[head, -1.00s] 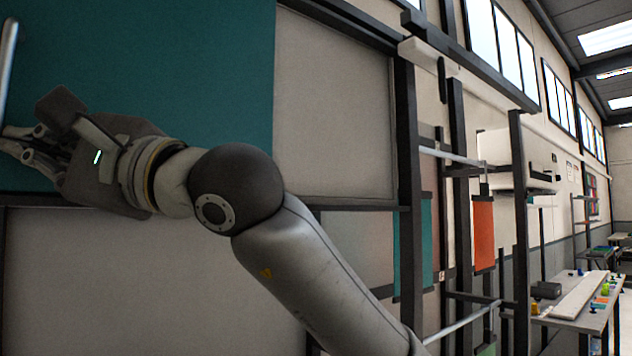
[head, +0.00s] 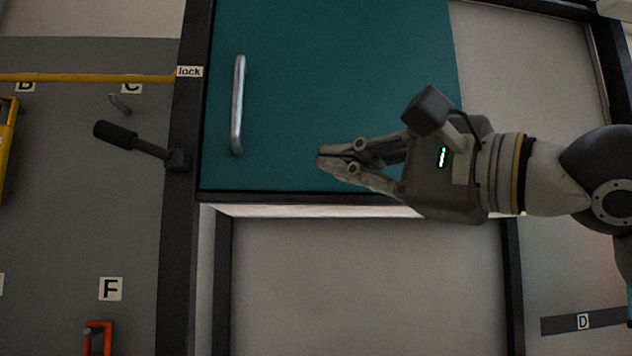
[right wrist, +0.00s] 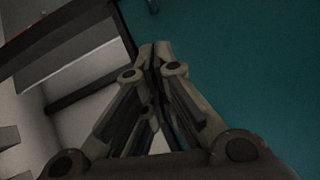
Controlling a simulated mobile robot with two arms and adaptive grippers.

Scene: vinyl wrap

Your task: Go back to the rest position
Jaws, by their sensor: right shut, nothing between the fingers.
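My right gripper (head: 322,162) is in front of the lower part of a teal cabinet door (head: 300,60) in the head view. Its fingers point left, toward the door's metal handle (head: 238,105), with a clear gap between them. The fingers are shut and hold nothing. In the right wrist view the fingertips (right wrist: 155,50) meet, with the teal surface (right wrist: 240,70) to their right. My left gripper is not in view.
A black lever (head: 130,138) sticks out from the dark post left of the door, below a "lock" label (head: 189,71). A yellow bar (head: 90,78) runs across the grey panel. A pale panel (head: 370,290) lies below the door.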

